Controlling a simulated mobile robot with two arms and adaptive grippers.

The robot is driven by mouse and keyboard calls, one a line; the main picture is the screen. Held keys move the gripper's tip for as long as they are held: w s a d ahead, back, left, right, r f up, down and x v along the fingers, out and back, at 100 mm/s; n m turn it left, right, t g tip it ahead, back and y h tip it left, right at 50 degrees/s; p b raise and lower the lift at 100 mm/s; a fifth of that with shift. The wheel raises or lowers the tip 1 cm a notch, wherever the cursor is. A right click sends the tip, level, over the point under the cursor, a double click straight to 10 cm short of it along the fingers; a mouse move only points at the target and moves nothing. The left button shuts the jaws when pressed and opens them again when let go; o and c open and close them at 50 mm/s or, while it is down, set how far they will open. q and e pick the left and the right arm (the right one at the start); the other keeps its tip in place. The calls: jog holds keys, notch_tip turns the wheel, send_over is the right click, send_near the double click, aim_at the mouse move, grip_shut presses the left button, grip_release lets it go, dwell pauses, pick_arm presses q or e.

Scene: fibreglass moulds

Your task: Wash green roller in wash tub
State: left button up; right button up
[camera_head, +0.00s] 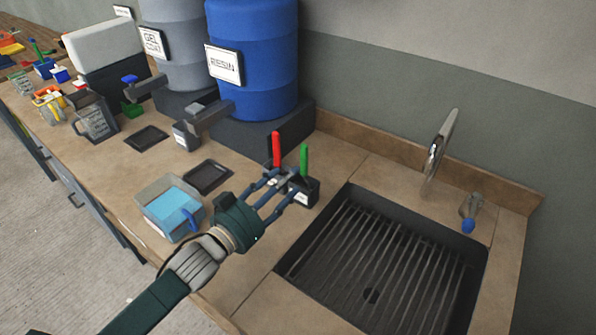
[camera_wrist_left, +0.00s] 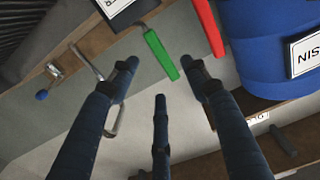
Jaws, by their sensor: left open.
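The green roller shows as an upright green handle (camera_head: 304,160) in a small dark holder (camera_head: 305,190) beside the sink; its lower end is hidden inside. A red handle (camera_head: 277,150) stands just left of it. My left gripper (camera_head: 281,190) is open and empty, its fingers spread at the near side of the holder. In the left wrist view the green handle (camera_wrist_left: 161,55) lies ahead of and between the open fingertips (camera_wrist_left: 164,78), seemingly untouched. A clear tub of blue liquid (camera_head: 153,227), apparently the wash tub, stands left of my gripper with a blue handle in it. My right gripper is not in view.
A blue drum (camera_head: 255,60) and a grey drum (camera_head: 180,45) stand behind. A black tray (camera_head: 208,177) lies behind the tub.

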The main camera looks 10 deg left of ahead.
aim_at(305, 148)
pick_arm(q)
jog(key=p+x, duration=0.1)
jog(key=x, duration=0.7)
jog(key=shift+w+d+r+p, duration=0.1)
jog(key=shift+r+p, duration=0.05)
jog(key=shift+p, duration=0.25)
jog(key=shift+w+d, duration=0.15)
jog(key=shift+w, duration=0.2)
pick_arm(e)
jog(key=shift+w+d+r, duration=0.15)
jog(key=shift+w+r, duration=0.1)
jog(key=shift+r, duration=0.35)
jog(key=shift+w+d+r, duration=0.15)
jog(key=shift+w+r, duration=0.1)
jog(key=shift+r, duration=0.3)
